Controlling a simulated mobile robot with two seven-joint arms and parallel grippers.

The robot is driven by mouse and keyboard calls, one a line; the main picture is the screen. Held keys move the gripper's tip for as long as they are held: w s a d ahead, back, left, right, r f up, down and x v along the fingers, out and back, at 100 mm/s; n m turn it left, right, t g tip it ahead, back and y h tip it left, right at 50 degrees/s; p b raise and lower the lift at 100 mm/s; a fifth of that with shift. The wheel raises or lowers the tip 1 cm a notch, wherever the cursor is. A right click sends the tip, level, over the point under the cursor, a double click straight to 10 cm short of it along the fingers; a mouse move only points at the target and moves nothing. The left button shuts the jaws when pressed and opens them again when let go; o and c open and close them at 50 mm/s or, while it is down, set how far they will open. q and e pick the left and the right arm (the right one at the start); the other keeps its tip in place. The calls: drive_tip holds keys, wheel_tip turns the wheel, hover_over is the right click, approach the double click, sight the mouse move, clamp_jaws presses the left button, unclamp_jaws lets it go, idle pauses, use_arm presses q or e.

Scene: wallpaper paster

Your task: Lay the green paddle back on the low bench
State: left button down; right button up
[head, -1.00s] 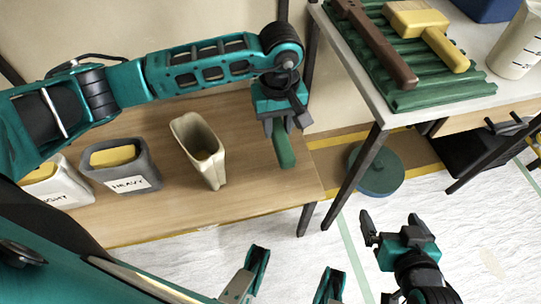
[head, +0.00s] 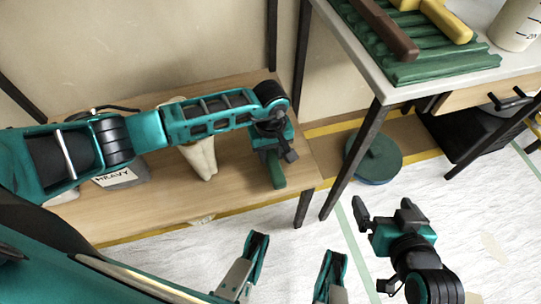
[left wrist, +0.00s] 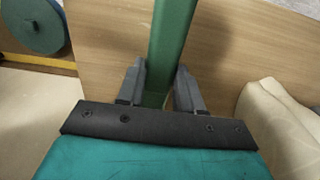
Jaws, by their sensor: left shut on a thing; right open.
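My left gripper (head: 276,157) is over the right end of the low wooden bench (head: 235,197). It is shut on the green paddle (head: 277,177), whose lower part shows below the fingers. In the left wrist view the paddle (left wrist: 171,42) runs between the two grey fingers (left wrist: 159,90), with the bench's wood surface (left wrist: 112,38) behind it. I cannot tell whether the paddle touches the bench. My right gripper (head: 384,212) is open and empty above the white floor, right of the bench.
A grey bin marked HEAVY (head: 120,178) is further left. A taller table (head: 365,75) with tools on a green ribbed mat (head: 440,68) stands right. A round green object (head: 374,158) lies below.

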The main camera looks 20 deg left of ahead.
use_arm(q)
drive_tip(key=shift+f, duration=0.95)
drive_tip(key=c, duration=0.7)
unclamp_jaws()
drive_tip(key=shift+r, duration=0.1)
drive_tip(key=shift+c, duration=0.2)
